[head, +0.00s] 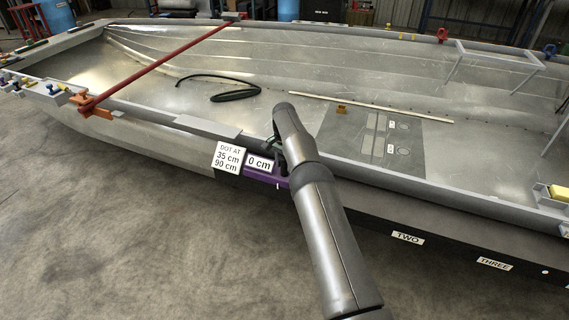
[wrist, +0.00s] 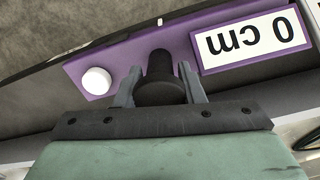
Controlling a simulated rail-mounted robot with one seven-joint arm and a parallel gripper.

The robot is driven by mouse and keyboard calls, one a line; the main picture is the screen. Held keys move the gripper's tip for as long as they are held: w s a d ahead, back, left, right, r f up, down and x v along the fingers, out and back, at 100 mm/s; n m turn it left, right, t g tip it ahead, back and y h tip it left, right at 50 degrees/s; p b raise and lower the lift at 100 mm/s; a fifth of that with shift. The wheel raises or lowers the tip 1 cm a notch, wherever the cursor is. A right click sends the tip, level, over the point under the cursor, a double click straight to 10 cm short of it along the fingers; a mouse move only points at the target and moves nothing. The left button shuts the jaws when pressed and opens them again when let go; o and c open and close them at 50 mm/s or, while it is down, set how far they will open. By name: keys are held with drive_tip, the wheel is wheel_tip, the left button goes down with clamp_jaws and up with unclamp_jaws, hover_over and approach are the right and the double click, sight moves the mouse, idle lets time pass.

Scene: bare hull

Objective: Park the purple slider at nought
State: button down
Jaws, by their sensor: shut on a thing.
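The purple slider (head: 262,177) sits on the near side rail of the metal hull in the head view. It carries a white label reading "0 cm" (head: 260,163). In the wrist view the purple slider (wrist: 110,68) shows a white round dot (wrist: 96,81), a black knob (wrist: 160,64) and the same label (wrist: 244,39), upside down. My gripper (wrist: 160,78) is shut on the black knob, one finger on each side. In the head view my arm hides the gripper's tips and the slider's right end.
A white sign (head: 228,158) reading "DOT AT 35 cm 90 cm" stands left of the slider. Labels "TWO" (head: 407,238) and "THREE" (head: 494,264) are on the dark rail side to the right. An orange-red bar (head: 165,62) crosses the hull. The floor in front is clear.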

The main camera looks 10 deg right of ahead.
drive_tip(key=c, duration=1.2)
unclamp_jaws()
drive_tip(key=shift+w+a+r, duration=0.15)
drive_tip(key=shift+w+a, duration=0.05)
drive_tip(key=shift+a, duration=0.05)
wheel_tip(320, 180, up, 17)
drive_tip(key=p, duration=0.8)
drive_tip(key=shift+r+p, duration=0.2)
drive_tip(key=shift+p, duration=0.1)
drive_tip(key=shift+d, duration=0.1)
